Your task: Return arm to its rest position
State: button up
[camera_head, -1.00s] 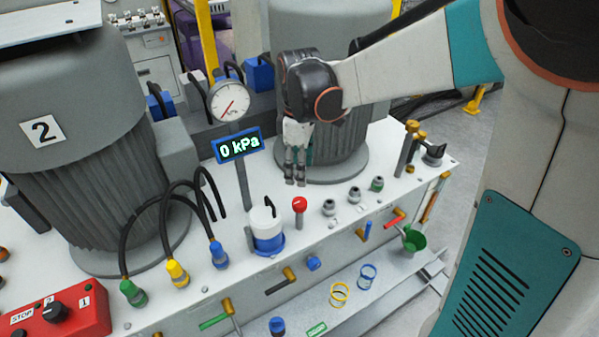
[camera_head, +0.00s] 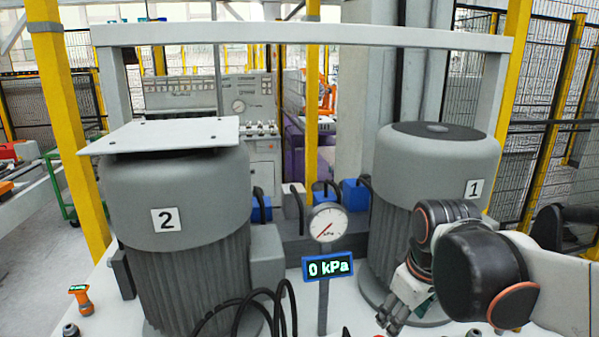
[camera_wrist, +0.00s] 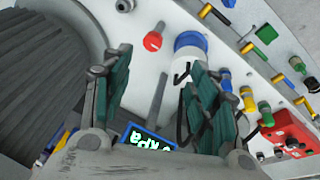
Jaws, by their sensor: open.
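My gripper (camera_head: 390,318) is in front of the grey motor marked 1 (camera_head: 437,150) in the head view, with its fingers pointing down toward the white bench top. In the wrist view my gripper (camera_wrist: 160,85) has its two green-padded fingers apart, with nothing between them but the bench behind. My black and white arm reaches in from the right edge of the head view.
The grey motor marked 2 (camera_head: 180,220) stands at left under a plate. Between the motors are a round gauge (camera_head: 328,222) and a display (camera_head: 328,267) reading 0 kPa. The wrist view shows a red knob (camera_wrist: 153,41), a white-and-blue container (camera_wrist: 190,44) and a red control box (camera_wrist: 290,140).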

jog(key=s+m+t, duration=0.4)
jog(key=s+m, duration=0.2)
jog(key=s, duration=0.3)
jog(key=shift+s+r, duration=0.15)
jog(key=shift+s, duration=0.1)
dwell(0.6)
